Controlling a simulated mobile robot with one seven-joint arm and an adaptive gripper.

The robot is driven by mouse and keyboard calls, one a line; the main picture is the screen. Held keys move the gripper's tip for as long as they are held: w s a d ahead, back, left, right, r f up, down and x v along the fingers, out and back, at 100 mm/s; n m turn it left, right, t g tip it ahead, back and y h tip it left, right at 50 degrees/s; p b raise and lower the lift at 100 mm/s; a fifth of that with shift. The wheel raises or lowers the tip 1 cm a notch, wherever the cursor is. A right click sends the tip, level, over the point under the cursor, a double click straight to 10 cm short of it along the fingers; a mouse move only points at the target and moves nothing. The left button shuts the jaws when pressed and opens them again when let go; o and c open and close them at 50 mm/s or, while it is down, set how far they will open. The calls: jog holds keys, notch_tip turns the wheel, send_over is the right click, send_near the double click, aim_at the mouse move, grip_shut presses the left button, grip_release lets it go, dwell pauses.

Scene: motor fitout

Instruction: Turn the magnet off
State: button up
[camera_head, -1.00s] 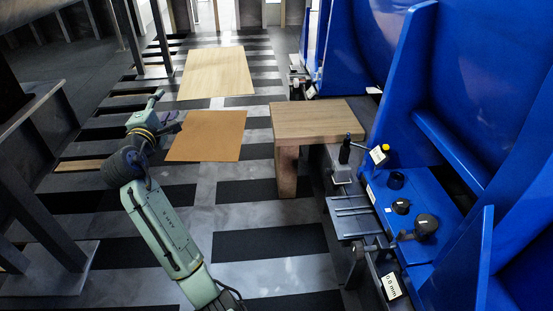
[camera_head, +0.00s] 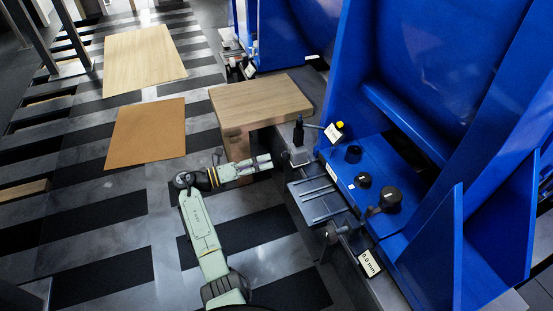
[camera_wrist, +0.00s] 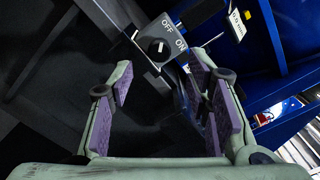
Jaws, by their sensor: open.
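The magnet is a dark block with a round black knob (camera_wrist: 158,48) and the words OFF and ON beside it, at the upper middle of the wrist view. The knob has a short white mark; I cannot tell for sure which word it points to. In the head view my gripper (camera_head: 262,163) is left of the magnet base.
A blue machine frame (camera_head: 400,125) fills the right side. A wooden block (camera_head: 262,102) stands just behind my gripper. Floor boards (camera_head: 146,132) lie at left, with open floor around.

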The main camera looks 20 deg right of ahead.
aim_at(285, 157)
jog(key=shift+w+d+b, duration=0.15)
jog(key=shift+d+b, duration=0.25)
jog(key=shift+d, duration=2.4)
jog(key=shift+c, duration=0.3)
grip_shut()
